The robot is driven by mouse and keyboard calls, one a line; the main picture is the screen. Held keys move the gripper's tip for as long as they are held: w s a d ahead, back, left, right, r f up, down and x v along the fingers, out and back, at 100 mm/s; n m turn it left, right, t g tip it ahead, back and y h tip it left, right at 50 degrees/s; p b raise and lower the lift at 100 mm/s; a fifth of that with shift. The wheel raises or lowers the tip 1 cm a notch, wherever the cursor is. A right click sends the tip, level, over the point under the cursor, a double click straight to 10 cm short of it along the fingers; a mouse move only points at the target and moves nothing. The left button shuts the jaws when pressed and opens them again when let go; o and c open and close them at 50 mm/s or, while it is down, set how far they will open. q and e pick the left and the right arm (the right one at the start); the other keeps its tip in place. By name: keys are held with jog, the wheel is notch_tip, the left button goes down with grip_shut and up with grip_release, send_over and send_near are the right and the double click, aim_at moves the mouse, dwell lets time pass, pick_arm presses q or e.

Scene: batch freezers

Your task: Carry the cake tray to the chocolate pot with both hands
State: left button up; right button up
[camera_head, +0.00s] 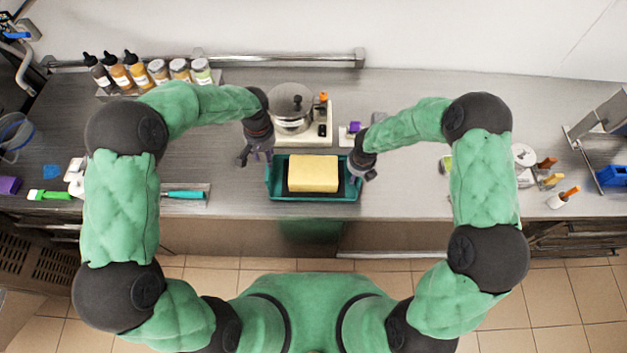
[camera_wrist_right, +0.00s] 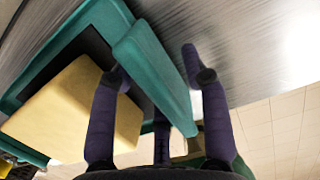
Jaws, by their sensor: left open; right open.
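The cake tray is a teal rectangular tray (camera_head: 312,197) near the front edge of the steel counter, with a yellow block of cake (camera_head: 313,173) in it. My left gripper (camera_head: 252,158) is open at the tray's left end, by its back corner. My right gripper (camera_head: 359,172) is open at the right end. In the right wrist view, the open fingers of that gripper (camera_wrist_right: 152,68) sit either side of the teal end wall (camera_wrist_right: 155,75), with the cake (camera_wrist_right: 75,110) beyond; contact is unclear. The steel lidded pot (camera_head: 291,110) stands right behind the tray.
The pot stands on a white base (camera_head: 308,138). Several bottles and jars (camera_head: 150,72) stand at the back left. A teal-handled scraper (camera_head: 185,194) lies left of the tray. Orange-handled tools (camera_head: 563,197) are at the right. Counter right of the tray is fairly clear.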

pick_arm(q)
jog(key=shift+r, duration=0.15)
pick_arm(e)
jog(key=shift+r, duration=0.5)
jog(key=r, duration=0.3)
jog(key=s+r, duration=0.1)
jog(key=r, duration=0.7)
jog(key=shift+s, duration=0.4)
jog(key=shift+f, duration=0.1)
